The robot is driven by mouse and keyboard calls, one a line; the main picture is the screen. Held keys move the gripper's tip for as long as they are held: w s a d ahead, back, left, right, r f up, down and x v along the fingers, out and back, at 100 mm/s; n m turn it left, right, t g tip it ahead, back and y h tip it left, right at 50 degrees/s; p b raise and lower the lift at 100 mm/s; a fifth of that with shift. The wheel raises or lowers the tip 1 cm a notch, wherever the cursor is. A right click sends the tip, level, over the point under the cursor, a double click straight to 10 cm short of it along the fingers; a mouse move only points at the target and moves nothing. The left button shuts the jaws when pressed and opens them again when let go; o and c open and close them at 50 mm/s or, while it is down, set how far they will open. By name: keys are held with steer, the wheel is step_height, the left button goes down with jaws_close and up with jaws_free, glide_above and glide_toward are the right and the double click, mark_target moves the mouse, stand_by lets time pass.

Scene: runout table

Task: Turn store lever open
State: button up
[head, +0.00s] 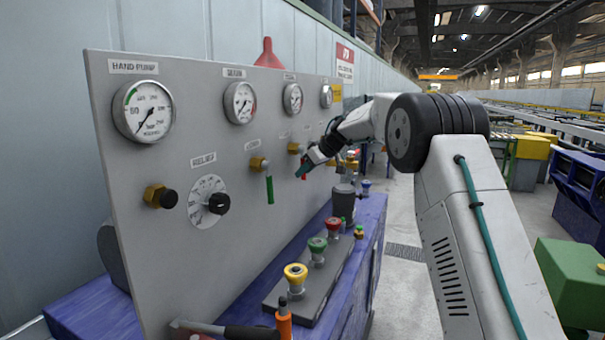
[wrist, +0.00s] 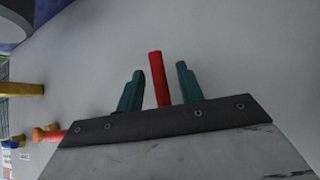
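My gripper (head: 303,168) is at the grey gauge panel (head: 225,150), by a red lever (head: 304,175) below a brass valve (head: 294,148). In the wrist view my gripper (wrist: 160,69) is open, with teal fingers on either side of the red lever (wrist: 154,75). Gaps show between the lever and both fingers. A green lever (head: 270,190) hangs down from another brass valve (head: 258,164) to the left. The small labels above the levers are too blurred to read, so I cannot tell which one is the store lever.
Several gauges, a black knob (head: 219,203) and a black-capped brass fitting (head: 160,197) are on the panel. Yellow (head: 295,273), green (head: 317,246) and red (head: 333,226) knobs stand on the blue bench (head: 372,225). An orange-collared handle (head: 284,322) rises in front.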

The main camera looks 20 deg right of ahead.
steer(key=v, duration=0.6)
stand_by(0.3)
